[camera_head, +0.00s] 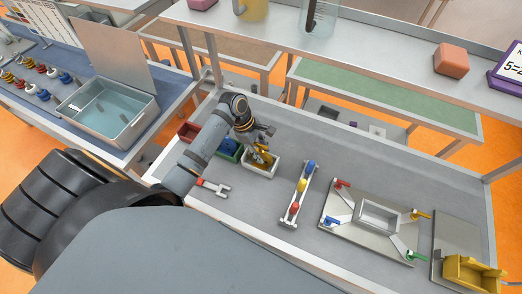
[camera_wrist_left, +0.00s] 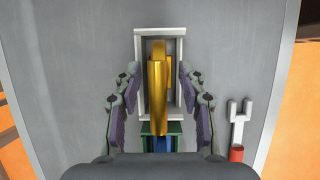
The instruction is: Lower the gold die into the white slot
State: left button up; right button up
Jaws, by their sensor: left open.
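The gold die (camera_wrist_left: 157,95) stands in the white slot (camera_wrist_left: 139,35), a rectangular open bin, in the left wrist view. It rises toward the camera, and its foot is hard to make out. In the head view the gold die (camera_head: 262,159) shows partly hidden under my gripper, inside the walls of the white slot (camera_head: 258,171). My left gripper (camera_head: 259,145) is above the slot. In the wrist view the left gripper (camera_wrist_left: 158,78) is open, one finger on each side of the die, with gaps on both sides. My right gripper is not in view.
A green bin (camera_head: 229,151) with a blue piece and a red bin (camera_head: 188,132) stand left of the slot. A red-handled fork tool (camera_head: 214,188) lies in front. A rack of coloured pieces (camera_head: 299,194) and a clamp plate (camera_head: 345,224) are to the right. A shelf (camera_head: 340,48) runs behind.

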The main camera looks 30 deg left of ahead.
pick_arm(q)
jog(key=v, duration=1.2)
dwell(0.4)
